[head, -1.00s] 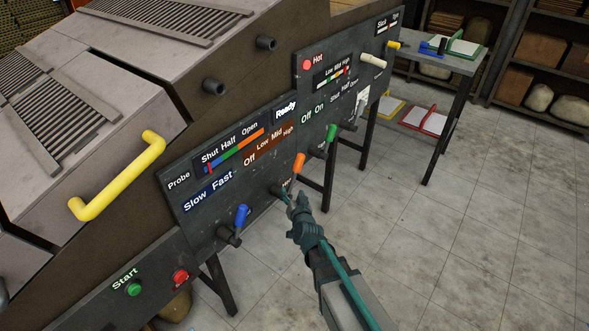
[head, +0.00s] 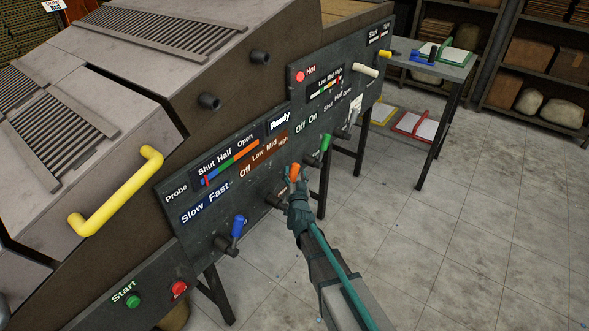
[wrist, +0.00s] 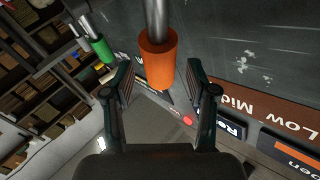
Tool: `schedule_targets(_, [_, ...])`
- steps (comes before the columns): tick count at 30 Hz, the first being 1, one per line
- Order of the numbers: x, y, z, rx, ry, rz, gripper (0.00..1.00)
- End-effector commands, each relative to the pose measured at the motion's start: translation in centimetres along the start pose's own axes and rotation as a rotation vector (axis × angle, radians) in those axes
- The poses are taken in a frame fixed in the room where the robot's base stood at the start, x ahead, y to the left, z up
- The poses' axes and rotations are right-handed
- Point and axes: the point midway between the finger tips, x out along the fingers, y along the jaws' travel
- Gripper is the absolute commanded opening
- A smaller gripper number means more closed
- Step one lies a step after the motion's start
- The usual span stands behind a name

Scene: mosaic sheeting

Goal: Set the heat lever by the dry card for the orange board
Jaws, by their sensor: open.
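The heat lever has an orange handle (head: 293,172) and stands below the brown Off, Low, Mid, High label (head: 264,158) on the dark panel. The handle tilts towards the right, near the High end. My gripper (head: 296,192) is at the handle in the head view. In the wrist view the orange handle (wrist: 157,62) sits between the tips of my open gripper (wrist: 160,88), with a gap on both sides. I cannot make out a dry card or an orange board. A small white sign (head: 54,5) at the top left is too small to read fully.
A blue lever (head: 237,226) is left of the orange one; a green lever (head: 326,138) is close on its right. A yellow bar handle (head: 116,191) juts from the machine. A side table (head: 437,69) with coloured items stands at the right.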

Motion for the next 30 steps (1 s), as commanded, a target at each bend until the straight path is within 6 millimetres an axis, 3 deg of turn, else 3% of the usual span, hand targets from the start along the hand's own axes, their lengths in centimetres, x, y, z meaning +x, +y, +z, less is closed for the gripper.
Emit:
schedule_targets(1, [1.1, -0.1, -0.1, -0.001, 0.000, 0.000, 0.57])
schedule_targets(5, [2.1, 0.0, 0.0, -0.001, 0.000, 0.000, 0.57])
schedule_targets(15, [2.4, 0.0, 0.0, 0.000, -0.001, 0.000, 0.56])
schedule_targets(25, [2.4, 0.0, 0.1, 0.000, -0.001, 0.000, 0.01])
schedule_targets(30, [2.4, 0.0, 0.1, 0.000, -0.001, 0.000, 0.00])
